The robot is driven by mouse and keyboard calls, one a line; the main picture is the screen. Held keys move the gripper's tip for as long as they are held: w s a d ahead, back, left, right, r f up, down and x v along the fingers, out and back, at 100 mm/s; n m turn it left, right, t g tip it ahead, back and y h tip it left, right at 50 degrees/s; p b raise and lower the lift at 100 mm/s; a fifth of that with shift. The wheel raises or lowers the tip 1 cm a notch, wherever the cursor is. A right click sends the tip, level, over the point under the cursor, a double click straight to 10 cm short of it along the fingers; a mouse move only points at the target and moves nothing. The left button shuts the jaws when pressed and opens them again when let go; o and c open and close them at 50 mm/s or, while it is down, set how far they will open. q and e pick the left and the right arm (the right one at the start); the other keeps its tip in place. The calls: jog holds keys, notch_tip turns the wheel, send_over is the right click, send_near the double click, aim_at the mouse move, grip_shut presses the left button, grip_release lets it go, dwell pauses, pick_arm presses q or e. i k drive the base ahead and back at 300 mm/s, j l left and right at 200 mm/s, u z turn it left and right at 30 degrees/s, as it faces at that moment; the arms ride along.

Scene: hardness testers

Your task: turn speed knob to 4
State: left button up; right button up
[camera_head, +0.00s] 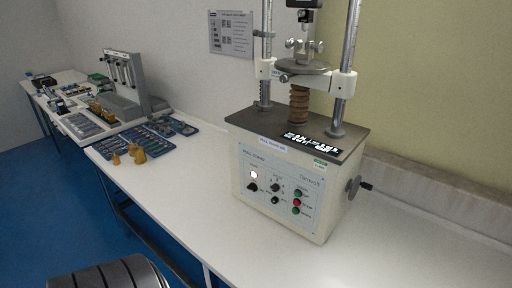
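The tester (290,165) is a cream box with a dark top, standing on the white bench right of the middle. Its front panel carries a lit white lamp (254,174) and a black knob (252,187) below it. Neither gripper is in view.
The white bench (185,190) is clear in front of and left of the tester. Blue trays (150,138) of small parts and brass weights (135,153) lie further left. A crank handle (359,186) sticks out from the tester's right side. A wall stands close behind.

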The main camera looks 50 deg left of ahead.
aim_at(275, 187)
jog(key=u, duration=1.35)
jog(key=k+j, duration=0.05)
jog(key=j, duration=0.05)
